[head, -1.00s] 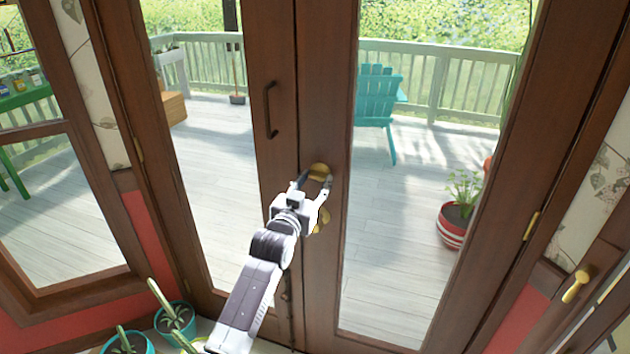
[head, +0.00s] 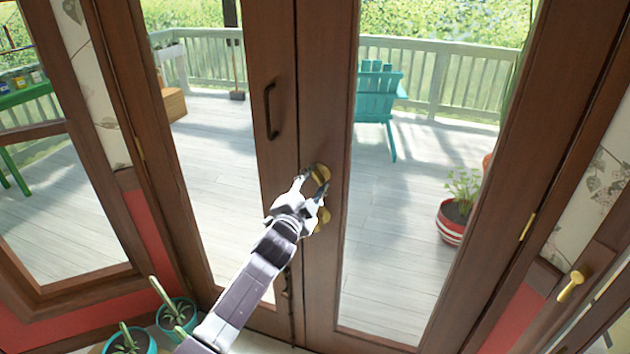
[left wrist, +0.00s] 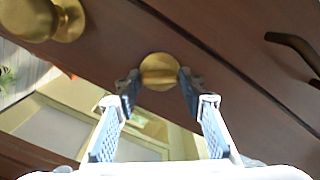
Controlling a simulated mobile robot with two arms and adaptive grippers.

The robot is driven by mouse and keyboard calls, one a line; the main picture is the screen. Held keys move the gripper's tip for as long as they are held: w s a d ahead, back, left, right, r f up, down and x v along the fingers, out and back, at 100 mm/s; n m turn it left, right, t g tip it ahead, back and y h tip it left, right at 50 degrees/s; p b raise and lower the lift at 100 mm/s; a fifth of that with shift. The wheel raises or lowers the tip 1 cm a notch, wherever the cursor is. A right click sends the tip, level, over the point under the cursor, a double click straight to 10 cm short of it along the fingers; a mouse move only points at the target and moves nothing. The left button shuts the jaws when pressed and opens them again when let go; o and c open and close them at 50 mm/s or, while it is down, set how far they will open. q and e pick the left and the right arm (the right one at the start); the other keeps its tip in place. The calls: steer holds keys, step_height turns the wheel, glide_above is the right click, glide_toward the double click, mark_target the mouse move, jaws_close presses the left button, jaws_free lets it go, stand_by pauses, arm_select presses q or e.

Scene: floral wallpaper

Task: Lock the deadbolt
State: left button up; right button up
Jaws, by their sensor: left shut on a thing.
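The brass deadbolt (head: 322,173) is on the dark wooden door (head: 325,130), above a round brass knob (head: 323,217). My left gripper (head: 311,184) reaches it from the lower left. In the left wrist view, the deadbolt (left wrist: 158,70) is between the tips of the two fingers (left wrist: 159,82), one on each side. The gripper is shut on the deadbolt's turn piece, which the fingers partly hide. The knob also shows at the upper left of the left wrist view (left wrist: 40,18). Whether the bolt is thrown cannot be seen. My right gripper is out of view.
A dark pull handle (head: 270,110) is on the neighbouring door leaf, left of the deadbolt. Potted plants (head: 175,314) stand at the lower left, near my left arm. A brass lever (head: 573,286) is at the far right. The deck lies beyond the glass.

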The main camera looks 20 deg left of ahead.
arm_select(q)
steer(key=m, duration=0.7)
steer(key=shift+p, duration=0.3)
stand_by(0.4)
steer(key=o, duration=1.2)
steer(key=shift+c, duration=0.2)
steer(key=shift+s, duration=0.1)
steer(key=s, duration=1.2)
steer(key=shift+a, duration=0.2)
steer(key=shift+w, duration=0.1)
